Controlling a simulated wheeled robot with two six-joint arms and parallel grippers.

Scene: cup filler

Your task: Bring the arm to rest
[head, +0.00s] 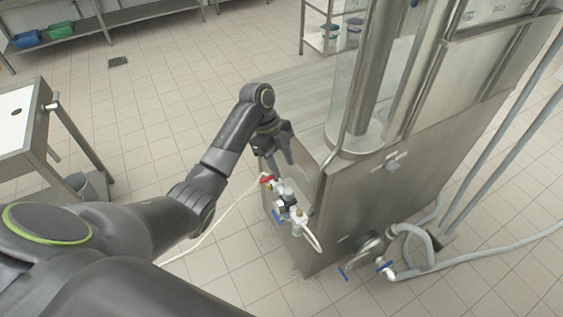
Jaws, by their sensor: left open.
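My left arm reaches in from the left and bends down in the middle of the head view. My left gripper (280,155) is open and hangs near the corner of the steel cup filler machine (370,215), just above a small valve assembly (288,200) with a red knob (267,179) and blue handles. Nothing shows between its fingers. I cannot tell whether a finger touches the machine. My right gripper is not in view.
Hoses (480,262) and a blue-handled valve (385,267) stick out low at the machine's front. A white hose (212,228) runs from the valve assembly under my arm. A steel table (22,125) stands at the left.

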